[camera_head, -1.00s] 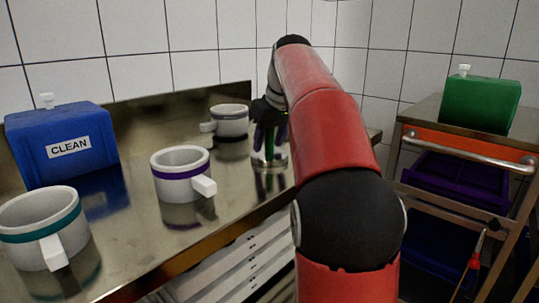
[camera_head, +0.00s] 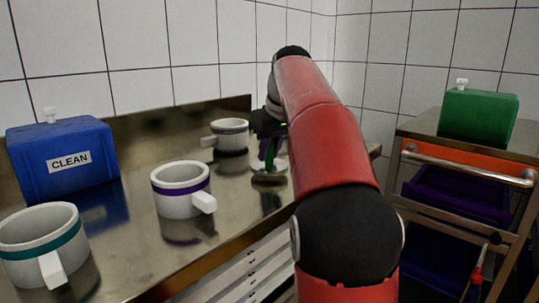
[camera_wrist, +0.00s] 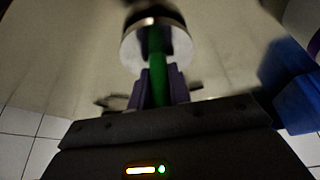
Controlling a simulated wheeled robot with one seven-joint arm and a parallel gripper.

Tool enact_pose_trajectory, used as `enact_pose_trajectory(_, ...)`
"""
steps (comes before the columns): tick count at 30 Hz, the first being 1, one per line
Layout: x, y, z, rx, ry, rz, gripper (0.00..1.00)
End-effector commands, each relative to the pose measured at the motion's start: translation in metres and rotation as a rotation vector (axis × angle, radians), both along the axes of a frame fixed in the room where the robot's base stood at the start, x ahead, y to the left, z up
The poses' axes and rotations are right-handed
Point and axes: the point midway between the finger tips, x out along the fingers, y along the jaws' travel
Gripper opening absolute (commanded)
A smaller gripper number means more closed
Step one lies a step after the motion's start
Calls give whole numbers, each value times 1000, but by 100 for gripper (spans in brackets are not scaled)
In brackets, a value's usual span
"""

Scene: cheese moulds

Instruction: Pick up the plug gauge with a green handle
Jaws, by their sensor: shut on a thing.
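The plug gauge with a green handle shows in the wrist view, its green handle (camera_wrist: 157,77) between my jaws. A pale round metal end (camera_wrist: 130,50) with a dark band is beyond the fingertips. My gripper (camera_wrist: 160,88) has purple fingers and is shut on the handle. In the head view my gripper (camera_head: 268,140) is over the steel counter, partly hidden by my red arm. The gauge's pale round end (camera_head: 262,165) shows below it, upright. I cannot tell whether it touches the counter.
White mugs with a teal band (camera_head: 25,240), a purple band (camera_head: 172,203) and a grey band (camera_head: 230,141) stand on the counter (camera_head: 130,235). A blue "CLEAN" container (camera_head: 95,172) is at the left. A trolley (camera_head: 460,152) at the right carries a green container (camera_head: 480,120).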

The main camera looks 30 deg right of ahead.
Motion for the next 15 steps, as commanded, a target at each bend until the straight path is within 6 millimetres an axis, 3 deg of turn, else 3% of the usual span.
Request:
enact_pose_trajectory(6,1,-1,51,-1,-5,-1,0)
enact_pose_trajectory(10,1,0,71,-2,-4,0,0)
enact_pose_trajectory(15,1,0,82,-1,-4,0,0)
